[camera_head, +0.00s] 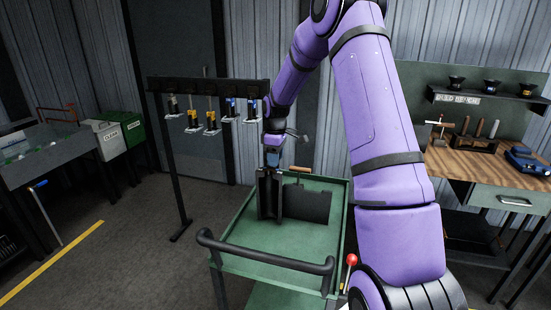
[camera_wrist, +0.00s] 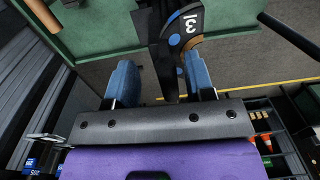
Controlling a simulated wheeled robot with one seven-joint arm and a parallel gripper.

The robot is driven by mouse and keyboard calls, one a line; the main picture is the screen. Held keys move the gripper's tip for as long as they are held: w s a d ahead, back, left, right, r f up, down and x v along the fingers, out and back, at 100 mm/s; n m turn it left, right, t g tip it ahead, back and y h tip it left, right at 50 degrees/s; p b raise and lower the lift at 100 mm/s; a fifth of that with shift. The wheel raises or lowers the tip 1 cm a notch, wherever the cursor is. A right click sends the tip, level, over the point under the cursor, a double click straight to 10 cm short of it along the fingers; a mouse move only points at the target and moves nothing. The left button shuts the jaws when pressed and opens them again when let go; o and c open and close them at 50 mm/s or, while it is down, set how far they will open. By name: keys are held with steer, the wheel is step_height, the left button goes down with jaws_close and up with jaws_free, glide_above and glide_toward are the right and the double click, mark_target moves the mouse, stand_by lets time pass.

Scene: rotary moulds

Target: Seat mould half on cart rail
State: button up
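My gripper (camera_head: 272,160) is over the left part of the green cart (camera_head: 240,255), just above a dark upright mould half (camera_head: 266,195). In the wrist view its two blue fingers (camera_wrist: 162,80) stand apart, one on each side of a dark narrow part (camera_wrist: 165,65). A gap shows between the left finger and this part; contact at the right finger is unclear. A dark plate (camera_head: 308,203) stands on the cart beside the mould half. The rail and the mould's underside are hidden.
The cart has a black handle (camera_head: 262,254) in front. A rack (camera_head: 205,86) with hanging tools stands behind left. A wooden bench (camera_head: 480,163) is at right, a grey table (camera_head: 45,160) and bins (camera_head: 125,129) at left. Floor left of the cart is clear.

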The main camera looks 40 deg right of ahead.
steer(key=shift+s+f, duration=0.1)
steer(key=shift+f, duration=0.1)
step_height(320, 180, up, 11)
steer(key=shift+d, duration=0.15)
stand_by(0.4)
step_height(320, 180, up, 7)
stand_by(1.1)
stand_by(0.4)
